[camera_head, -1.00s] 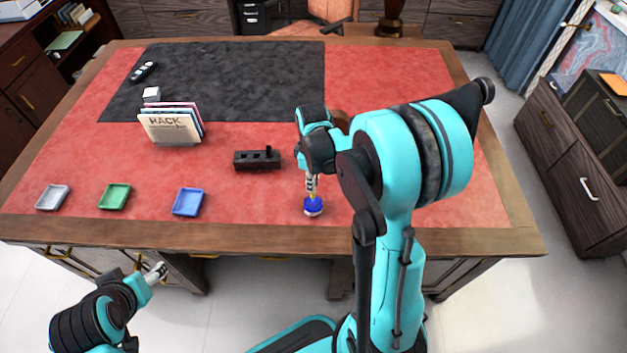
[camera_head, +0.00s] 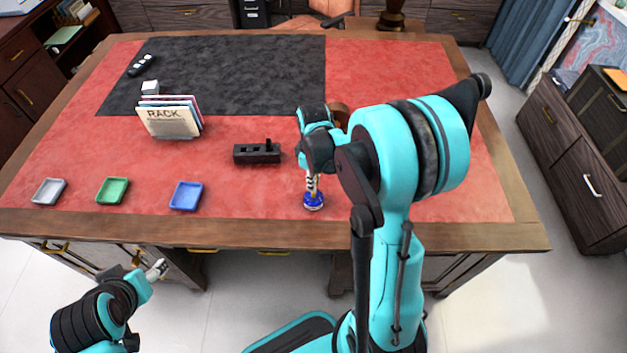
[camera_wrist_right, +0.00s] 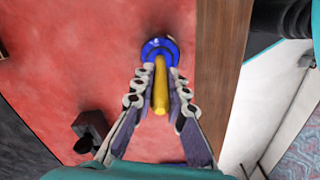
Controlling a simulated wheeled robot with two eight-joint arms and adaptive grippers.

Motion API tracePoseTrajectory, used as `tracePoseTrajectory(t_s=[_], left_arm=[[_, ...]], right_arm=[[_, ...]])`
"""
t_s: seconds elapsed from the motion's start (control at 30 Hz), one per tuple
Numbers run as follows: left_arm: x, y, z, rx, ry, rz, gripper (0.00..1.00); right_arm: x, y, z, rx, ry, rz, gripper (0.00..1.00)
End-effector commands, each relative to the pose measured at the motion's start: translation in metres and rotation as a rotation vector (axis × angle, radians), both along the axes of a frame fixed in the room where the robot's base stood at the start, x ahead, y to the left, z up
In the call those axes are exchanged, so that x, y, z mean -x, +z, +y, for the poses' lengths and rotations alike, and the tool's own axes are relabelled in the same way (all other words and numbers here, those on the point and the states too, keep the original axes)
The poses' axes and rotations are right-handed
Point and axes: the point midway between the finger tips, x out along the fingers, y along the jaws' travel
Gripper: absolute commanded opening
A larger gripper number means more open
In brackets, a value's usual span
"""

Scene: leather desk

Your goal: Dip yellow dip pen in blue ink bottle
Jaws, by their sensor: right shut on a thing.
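The blue ink bottle (camera_head: 314,201) stands on the red leather near the desk's front edge; its round blue top also shows in the right wrist view (camera_wrist_right: 157,47). My right gripper (camera_head: 312,183) is directly above the bottle, pointing down. In the right wrist view, its fingers (camera_wrist_right: 158,87) are shut on the yellow dip pen (camera_wrist_right: 160,88). The pen's far end reaches over the middle of the bottle's opening; its tip is hidden, so I cannot tell how deep it sits. My left gripper (camera_head: 157,270) is low at the left, off the desk's front edge, too small to read.
A dark pen holder block (camera_head: 257,153) stands left of my right gripper. White (camera_head: 49,191), green (camera_head: 112,190) and blue (camera_head: 186,195) trays line the front left. A file rack (camera_head: 169,118) stands behind them. The red surface between is clear.

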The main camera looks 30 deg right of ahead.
Motion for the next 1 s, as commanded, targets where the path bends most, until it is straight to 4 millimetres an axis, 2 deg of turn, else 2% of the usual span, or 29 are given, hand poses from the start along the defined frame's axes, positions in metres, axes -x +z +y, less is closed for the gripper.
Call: tracePoseTrajectory(t_s=[1.0], left_arm=[[0.0,-0.0082,0.0,0.0,0.0,0.0,0.62]], right_arm=[[0.0,-0.0097,0.0,0.0,0.0,0.0,0.0]])
